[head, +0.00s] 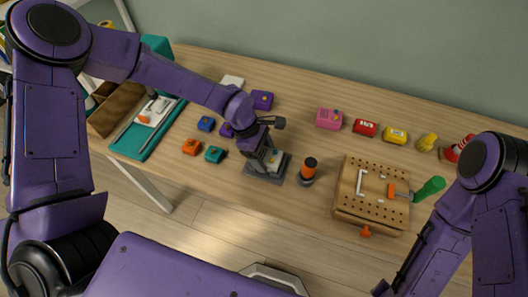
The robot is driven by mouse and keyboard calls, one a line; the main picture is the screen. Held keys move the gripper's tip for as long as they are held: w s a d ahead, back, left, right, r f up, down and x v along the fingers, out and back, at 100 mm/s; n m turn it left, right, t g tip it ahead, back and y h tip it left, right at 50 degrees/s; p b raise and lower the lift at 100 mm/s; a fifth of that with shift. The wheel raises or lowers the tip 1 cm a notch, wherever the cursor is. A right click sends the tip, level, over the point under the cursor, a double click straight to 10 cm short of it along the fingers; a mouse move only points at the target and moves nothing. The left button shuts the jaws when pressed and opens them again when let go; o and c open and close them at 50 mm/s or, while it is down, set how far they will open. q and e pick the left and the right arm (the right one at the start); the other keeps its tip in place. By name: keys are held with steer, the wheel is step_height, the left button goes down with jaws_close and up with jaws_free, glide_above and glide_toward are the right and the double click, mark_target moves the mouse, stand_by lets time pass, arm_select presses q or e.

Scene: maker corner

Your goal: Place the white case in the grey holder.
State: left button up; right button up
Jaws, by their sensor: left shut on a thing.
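My left gripper (268,156) reaches down over the grey holder (284,168) near the table's front edge. It is shut on the white case (274,160), of which only a small pale part shows beside the fingers. The case is at the holder, within its outline as seen from above. The gripper and wrist hide much of both, so I cannot tell whether the case rests on the holder's floor or hangs just above it. My right arm comes in at the right, but its gripper is out of the picture.
An orange-and-black cylinder (308,170) stands just right of the holder. Small purple, blue, orange and teal blocks (214,154) lie to the left. A pegboard box (345,195) and a green-handled tool (430,187) are right. A teal tray (130,150) is far left.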

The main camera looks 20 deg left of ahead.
arm_select(q)
steer(key=o, duration=1.1)
steer(key=shift+f, duration=0.1)
steer(key=shift+r, duration=0.3)
steer(key=b+v, duration=0.1)
steer(key=v, duration=1)
steer(key=shift+a+r, duration=0.15)
steer(key=shift+r, duration=0.2)
